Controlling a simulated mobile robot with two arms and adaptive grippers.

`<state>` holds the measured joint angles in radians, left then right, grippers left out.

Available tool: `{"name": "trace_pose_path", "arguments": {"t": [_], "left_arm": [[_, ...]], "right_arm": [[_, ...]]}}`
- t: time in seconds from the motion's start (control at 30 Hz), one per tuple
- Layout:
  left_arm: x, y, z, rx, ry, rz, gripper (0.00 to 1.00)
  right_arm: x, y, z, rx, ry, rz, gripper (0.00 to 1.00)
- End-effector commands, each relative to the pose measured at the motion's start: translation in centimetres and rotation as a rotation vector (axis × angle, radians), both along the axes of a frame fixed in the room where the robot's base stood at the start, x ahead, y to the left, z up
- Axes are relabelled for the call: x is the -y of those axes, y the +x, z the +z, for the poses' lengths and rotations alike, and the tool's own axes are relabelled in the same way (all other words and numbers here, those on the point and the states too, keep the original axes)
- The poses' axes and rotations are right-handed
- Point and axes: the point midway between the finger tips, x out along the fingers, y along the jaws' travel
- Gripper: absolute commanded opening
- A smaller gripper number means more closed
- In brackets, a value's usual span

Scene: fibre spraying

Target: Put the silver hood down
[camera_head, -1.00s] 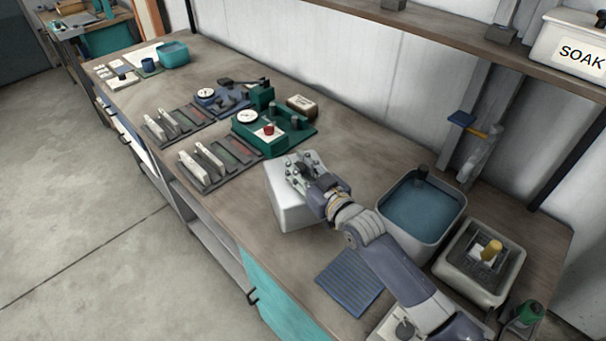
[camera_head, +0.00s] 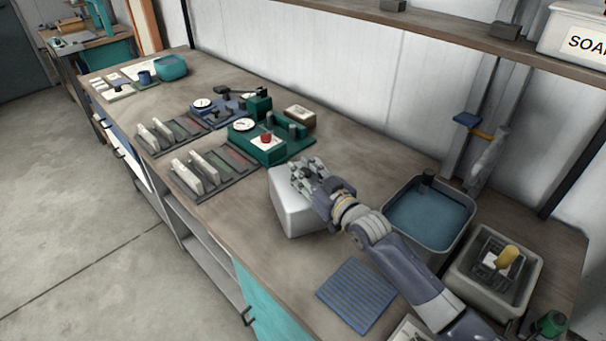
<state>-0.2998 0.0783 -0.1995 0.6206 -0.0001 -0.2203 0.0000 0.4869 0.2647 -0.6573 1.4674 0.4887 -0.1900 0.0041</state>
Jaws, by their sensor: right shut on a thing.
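The silver hood (camera_head: 292,215) is a box-like, pale metal cover near the middle of the bench. My right gripper (camera_head: 303,176) is over its top and shut on it. The fingers hide the hood's grip and part of its top. The hood looks upright, with its lower edge at or very near the bench top; I cannot tell whether it touches. My left gripper is not in view.
The green device (camera_head: 258,149) and racks of pale slabs (camera_head: 201,175) stand left of the hood on the wooden bench (camera_head: 250,225). The water-filled tub (camera_head: 430,215), a grey basin (camera_head: 493,272) and a blue ribbed mat (camera_head: 357,295) lie to the right. Bare bench surrounds the hood's front.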

Motion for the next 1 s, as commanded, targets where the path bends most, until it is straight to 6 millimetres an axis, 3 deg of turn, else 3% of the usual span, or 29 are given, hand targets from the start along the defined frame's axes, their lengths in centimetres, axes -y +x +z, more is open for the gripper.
{"name": "trace_pose_path", "arguments": {"t": [0.17,0.2,0.3,0.73,1.0], "left_arm": [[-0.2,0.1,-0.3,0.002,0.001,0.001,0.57],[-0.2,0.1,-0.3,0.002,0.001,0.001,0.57],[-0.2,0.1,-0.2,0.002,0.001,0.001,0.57],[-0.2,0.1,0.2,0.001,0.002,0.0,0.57],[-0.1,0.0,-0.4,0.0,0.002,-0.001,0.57]], "right_arm": [[0.0,0.0,-0.2,0.002,0.001,0.0,0.0],[0.0,0.0,-0.4,0.0,0.0,0.0,0.26],[0.0,0.0,-0.3,0.0,0.0,0.0,0.48],[0.1,-0.1,0.2,0.0,0.0,0.0,0.48],[2.2,-3.1,-0.1,0.0,-0.003,-0.001,0.48]]}}
